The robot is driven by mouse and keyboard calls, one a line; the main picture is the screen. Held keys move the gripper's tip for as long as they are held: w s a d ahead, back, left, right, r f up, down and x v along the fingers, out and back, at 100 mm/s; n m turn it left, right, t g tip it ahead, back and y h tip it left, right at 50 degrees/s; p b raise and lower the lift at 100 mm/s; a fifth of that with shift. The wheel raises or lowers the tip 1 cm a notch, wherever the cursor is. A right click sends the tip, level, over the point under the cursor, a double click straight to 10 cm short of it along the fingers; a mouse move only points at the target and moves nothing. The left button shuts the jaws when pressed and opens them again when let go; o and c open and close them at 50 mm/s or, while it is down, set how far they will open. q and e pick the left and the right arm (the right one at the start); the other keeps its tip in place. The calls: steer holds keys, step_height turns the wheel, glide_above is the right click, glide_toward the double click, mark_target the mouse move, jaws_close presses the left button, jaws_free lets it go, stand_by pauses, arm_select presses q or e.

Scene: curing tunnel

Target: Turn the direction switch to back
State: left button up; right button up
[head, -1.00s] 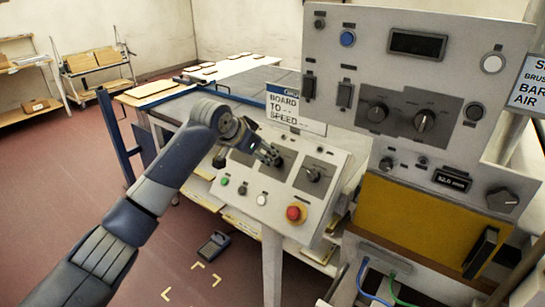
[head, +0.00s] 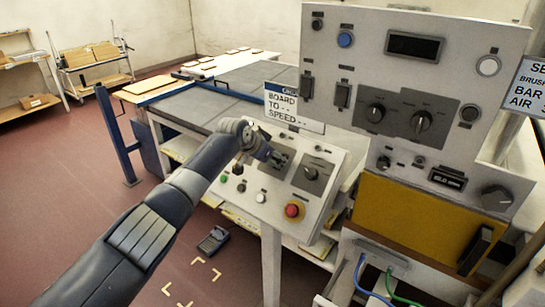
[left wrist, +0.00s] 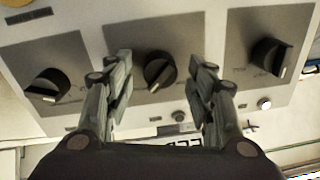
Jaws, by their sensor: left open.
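A sloped control panel (head: 331,158) carries rotary knobs on dark plates. My left gripper (head: 275,158) is at its upper left part, covering the knob there. In the left wrist view, which sees the panel upside down, the open fingers (left wrist: 161,66) stand either side of the middle knob (left wrist: 158,73), with gaps visible. Whether they touch it is unclear. Its pale mark points down in that view. Another knob (left wrist: 48,86) is at left and one (left wrist: 272,57) at right. The knob labels are too small to read, so I cannot tell which is the direction switch. My right gripper is not in view.
A red emergency button (head: 292,210) and green (head: 224,180) and white (head: 261,197) buttons sit along the panel's lower edge. A board sign (head: 293,106) stands behind the panel. A tall panel (head: 410,60) with more knobs rises at right.

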arm_select(q)
steer(key=shift+c, duration=0.5)
steer(key=c, duration=1)
steer(key=shift+o, duration=0.2)
steer(key=shift+n, duration=0.3)
steer(key=n+p, duration=0.1)
steer(key=n, duration=0.2)
steer(key=shift+w, duration=0.1)
steer(key=n, duration=0.8)
steer(key=shift+w+g, duration=0.1)
steer(key=shift+g, duration=0.2)
steer(key=n+b, duration=0.1)
steer(key=n, duration=0.5)
steer(key=shift+a, duration=0.15)
